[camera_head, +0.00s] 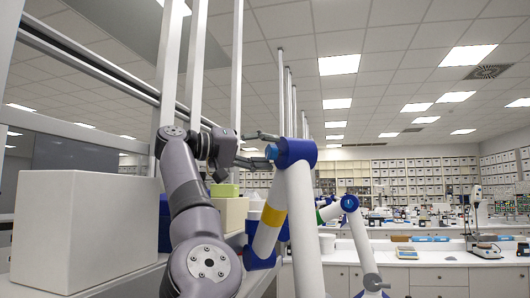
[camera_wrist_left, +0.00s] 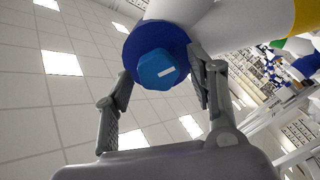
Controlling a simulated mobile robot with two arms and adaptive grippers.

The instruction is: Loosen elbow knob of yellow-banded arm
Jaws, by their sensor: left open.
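The yellow-banded arm is white, with a yellow band (camera_head: 273,216) below its blue elbow (camera_head: 296,152). Its light-blue elbow knob (camera_head: 271,151) faces left, toward my left gripper (camera_head: 264,150). In the left wrist view the faceted knob (camera_wrist_left: 157,69) has a pale mark and sits on the dark-blue elbow cap (camera_wrist_left: 143,40). My left gripper (camera_wrist_left: 158,80) is open, with one finger on each side of the knob. Gaps show between the fingers and the knob. The right finger overlaps the cap's edge; I cannot tell whether they touch. My right gripper is not in view.
A second white arm with a green band (camera_head: 330,212) and blue elbow (camera_head: 349,203) stands farther right. A large white box (camera_head: 85,230) is at left, beside my left arm. Upright poles rise behind the gripper. A bench (camera_head: 430,258) with equipment lies to the right.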

